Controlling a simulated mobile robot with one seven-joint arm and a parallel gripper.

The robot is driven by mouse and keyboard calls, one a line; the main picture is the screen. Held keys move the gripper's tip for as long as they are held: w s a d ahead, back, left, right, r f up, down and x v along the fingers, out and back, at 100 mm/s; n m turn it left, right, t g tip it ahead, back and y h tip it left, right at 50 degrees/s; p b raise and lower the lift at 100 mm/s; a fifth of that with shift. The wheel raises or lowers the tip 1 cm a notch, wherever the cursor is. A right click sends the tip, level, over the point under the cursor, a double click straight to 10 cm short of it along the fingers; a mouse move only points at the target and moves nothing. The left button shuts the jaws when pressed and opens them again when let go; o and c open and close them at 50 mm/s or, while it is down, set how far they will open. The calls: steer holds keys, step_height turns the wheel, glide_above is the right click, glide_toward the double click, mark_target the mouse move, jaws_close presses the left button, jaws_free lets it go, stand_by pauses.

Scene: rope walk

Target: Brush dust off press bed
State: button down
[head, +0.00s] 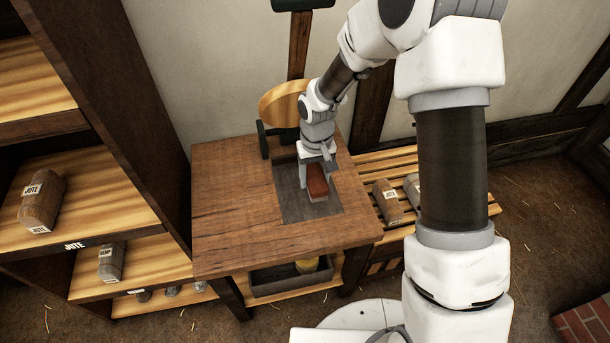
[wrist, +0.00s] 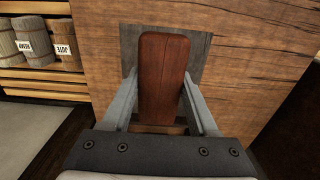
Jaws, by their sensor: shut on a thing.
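The press bed (head: 294,203) is a dark grey rectangular plate set in the top of a wooden table (head: 225,215). My gripper (head: 317,178) is over the right part of the bed, shut on a reddish-brown wooden brush (head: 318,186). In the wrist view the brush (wrist: 163,75) stands between the two fingers, its handle toward the camera, with the grey bed (wrist: 205,50) behind it. The bristles are mostly hidden, and I cannot tell whether they touch the bed. No dust can be made out on the visible bed.
A round wooden piece on a dark stand (head: 283,106) rises at the table's back. A shelf (head: 100,210) with labelled bales stands left. A slatted rack (head: 400,165) with bales is at right. A dark tray (head: 290,280) holding something yellow sits under the table. The tabletop's front left is clear.

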steer(key=shift+s+d+f+b, duration=0.25)
steer(key=shift+s+d, duration=0.15)
steer(key=shift+s, duration=0.1)
steer(key=shift+s+d+f+b, duration=0.1)
steer(key=shift+s+d+b, duration=0.1)
steer(key=shift+s+d, duration=0.25)
steer(key=b, duration=0.4)
glide_above(318, 210)
steer(key=shift+d+f, duration=0.1)
steer(key=shift+f, duration=2.75)
steer(key=shift+f+b, duration=0.95)
steer(key=shift+f, duration=0.1)
steer(key=shift+w+a+r, duration=0.1)
steer(key=shift+w+a, duration=0.2)
steer(key=shift+w, duration=0.65)
steer(key=shift+w+a+r, duration=0.1)
steer(key=shift+w+a, duration=0.15)
steer(key=shift+w, duration=0.7)
steer(key=shift+w+a+f, duration=0.1)
steer(key=shift+w+a, duration=0.1)
steer(key=shift+w, duration=0.45)
steer(key=shift+w+a+f, duration=0.1)
steer(key=shift+w+a, duration=0.1)
steer(key=shift+w, duration=0.4)
steer(key=shift+w+a, duration=0.2)
steer(key=shift+w, duration=0.45)
